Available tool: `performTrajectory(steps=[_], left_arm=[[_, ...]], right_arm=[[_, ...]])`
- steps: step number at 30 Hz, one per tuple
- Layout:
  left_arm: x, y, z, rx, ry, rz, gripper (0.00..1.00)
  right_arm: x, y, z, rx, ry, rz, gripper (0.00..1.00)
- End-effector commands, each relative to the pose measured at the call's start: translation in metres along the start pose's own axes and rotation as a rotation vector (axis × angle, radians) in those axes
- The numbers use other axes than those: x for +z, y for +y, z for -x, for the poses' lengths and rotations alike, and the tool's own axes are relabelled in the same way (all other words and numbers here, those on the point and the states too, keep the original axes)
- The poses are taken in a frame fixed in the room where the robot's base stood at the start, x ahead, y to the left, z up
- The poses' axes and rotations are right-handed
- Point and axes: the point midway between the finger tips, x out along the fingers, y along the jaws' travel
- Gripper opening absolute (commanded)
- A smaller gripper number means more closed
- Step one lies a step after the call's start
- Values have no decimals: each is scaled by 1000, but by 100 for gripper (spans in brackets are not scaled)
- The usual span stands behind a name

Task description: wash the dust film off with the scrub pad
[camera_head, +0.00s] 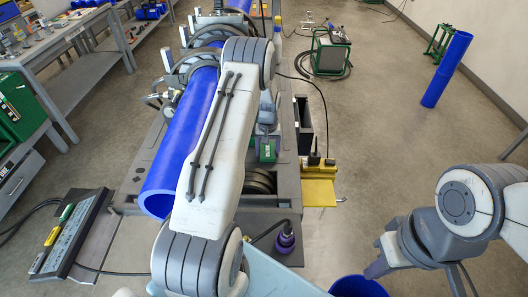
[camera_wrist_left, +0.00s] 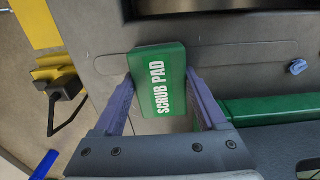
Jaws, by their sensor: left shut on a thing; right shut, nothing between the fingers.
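The green scrub pad (camera_wrist_left: 163,80), with white lettering, is between the purple fingers of my left gripper (camera_wrist_left: 160,103) in the left wrist view. The gripper is shut on it. In the head view a green block, likely the pad (camera_head: 267,151), shows beyond my left arm, over the cart. Behind the pad in the wrist view is a grey metal surface (camera_wrist_left: 235,50); I cannot tell whether they touch. No dust film can be made out clearly. My right gripper (camera_head: 376,269) is shut and empty at the lower right of the head view.
A large blue pipe (camera_head: 185,135) lies clamped along the cart, partly hidden by my left arm. A yellow block (camera_head: 319,188) is at the cart's right side. A blue bucket (camera_head: 358,288) stands at the bottom edge. The floor to the right is mostly clear, with a standing blue pipe (camera_head: 446,70).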

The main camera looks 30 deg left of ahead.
Motion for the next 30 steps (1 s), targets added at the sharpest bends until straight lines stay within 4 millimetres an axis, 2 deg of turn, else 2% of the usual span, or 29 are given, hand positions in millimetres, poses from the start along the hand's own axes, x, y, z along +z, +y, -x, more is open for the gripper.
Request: performTrajectory(steps=[9,17,30], left_arm=[[1,27,-4,-1,-3,-1,30],[2,36,-4,-1,-7,1,30],[2,70,-3,-1,-6,1,30]], right_arm=[[0,0,-7,0,0,0,0],[0,1,-8,0,0,0,0],[1,1,-13,0,0,0,0]])
